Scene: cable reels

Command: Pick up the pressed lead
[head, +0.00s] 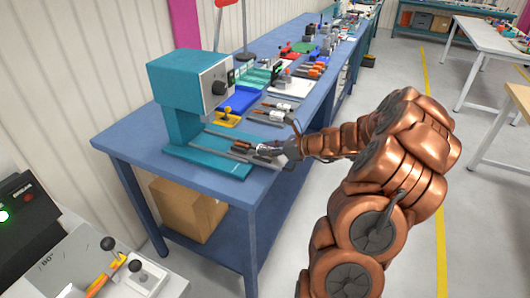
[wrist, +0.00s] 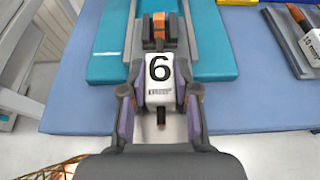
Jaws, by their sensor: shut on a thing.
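The pressed lead (wrist: 160,74) shows in the wrist view as a pale body with a black "6" and an orange part at its far end. It lies in line with a grey channel on the teal base (wrist: 107,65) of the press. My gripper (wrist: 160,103) is shut on the lead, with a finger on each side of it. In the head view my gripper (head: 286,150) is at the front right of the teal press (head: 190,88), low over its base. The lead is small there and partly hidden by the fingers. I cannot tell whether it still touches the base.
The blue bench (head: 140,151) carries several more leads and tools behind the press. Another lead, marked "10 mm²" (wrist: 312,42), lies at the right in the wrist view. A cardboard box (head: 186,208) is under the bench. The aisle floor (head: 400,80) is clear to the right.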

